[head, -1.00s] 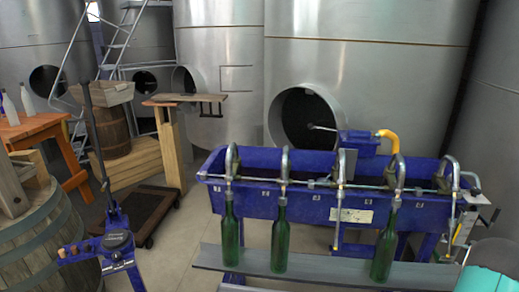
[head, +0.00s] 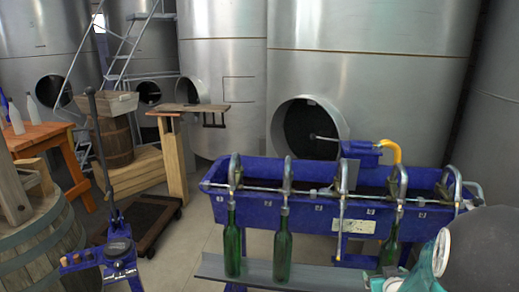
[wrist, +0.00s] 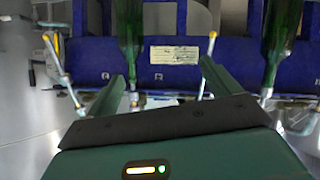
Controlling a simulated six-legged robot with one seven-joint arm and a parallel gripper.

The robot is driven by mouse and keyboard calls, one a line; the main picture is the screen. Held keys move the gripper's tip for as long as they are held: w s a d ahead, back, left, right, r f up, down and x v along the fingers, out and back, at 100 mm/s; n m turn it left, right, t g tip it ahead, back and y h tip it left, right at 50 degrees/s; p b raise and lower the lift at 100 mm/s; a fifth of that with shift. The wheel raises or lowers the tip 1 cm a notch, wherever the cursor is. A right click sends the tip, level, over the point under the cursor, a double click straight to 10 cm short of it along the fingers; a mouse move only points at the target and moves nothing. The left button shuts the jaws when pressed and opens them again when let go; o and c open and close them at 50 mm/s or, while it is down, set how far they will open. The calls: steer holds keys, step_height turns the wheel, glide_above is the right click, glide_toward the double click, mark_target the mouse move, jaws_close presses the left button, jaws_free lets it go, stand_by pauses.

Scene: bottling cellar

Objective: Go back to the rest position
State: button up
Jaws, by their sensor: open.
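My gripper (wrist: 163,72) is open in the wrist view. Its two green fingers stand apart with nothing held between them. Beyond them are the filler's blue trough, a pale label and two green bottles, one near the top centre (wrist: 130,25) and one at the right (wrist: 282,35). In the head view, part of my arm, grey and teal, fills the lower right corner. My fingers cannot be made out clearly there. The arm partly hides the right green bottle (head: 389,252).
The blue filler (head: 300,200) spans the centre right. Two more green bottles, left (head: 232,248) and middle (head: 282,252), stand on its grey shelf (head: 255,279) under spouts. A blue corker (head: 118,247) and a barrel (head: 45,250) are at left. Steel tanks (head: 370,85) stand behind.

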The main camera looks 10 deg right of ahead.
steer(key=s+a+r+g+y, duration=0.1)
steer(key=s+a+r, duration=0.2)
steer(key=a+r, duration=0.4)
steer(key=s+a+r+g+y, duration=0.1)
steer(key=s+a+r+g, duration=0.1)
steer(key=a+r, duration=0.55)
steer(key=s+a+r+n+g+y, duration=0.1)
steer(key=s+a+r+g+y, duration=0.1)
steer(key=s+a, duration=1.1)
steer(key=shift+s+a+r+g, duration=0.15)
steer(key=shift+a+r+g, duration=0.15)
steer(key=shift+r, duration=0.1)
